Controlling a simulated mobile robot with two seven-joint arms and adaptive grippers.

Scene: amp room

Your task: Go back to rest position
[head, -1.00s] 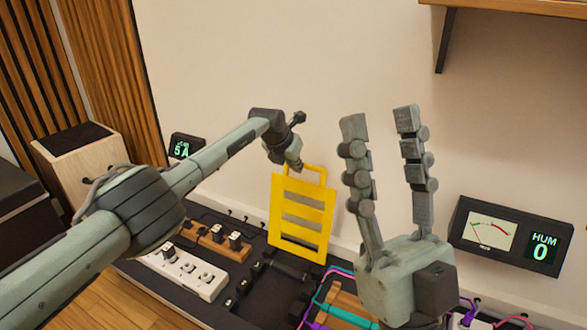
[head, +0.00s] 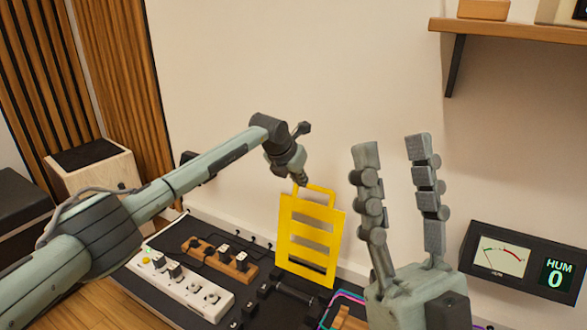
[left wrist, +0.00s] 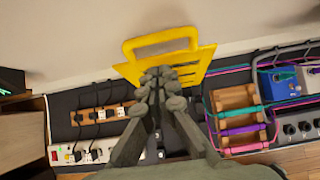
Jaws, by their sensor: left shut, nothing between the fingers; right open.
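My left gripper (head: 301,176) is at the end of the arm from the left, by the handle of a yellow slotted panel (head: 313,228). In the left wrist view its fingers (left wrist: 162,76) are together with nothing between them, overlapping the panel (left wrist: 196,68) in the picture. I cannot tell whether they touch it. My right gripper (head: 392,142) points up with its two fingers apart and empty, to the right of the panel.
A white power strip (head: 205,295) and a wooden block with plugs (head: 240,268) lie left of the panel. A meter display (head: 503,262) reading HUM 0 stands at right, below a wooden shelf (head: 515,33). Coloured cables and pedals (left wrist: 275,84) show in the left wrist view.

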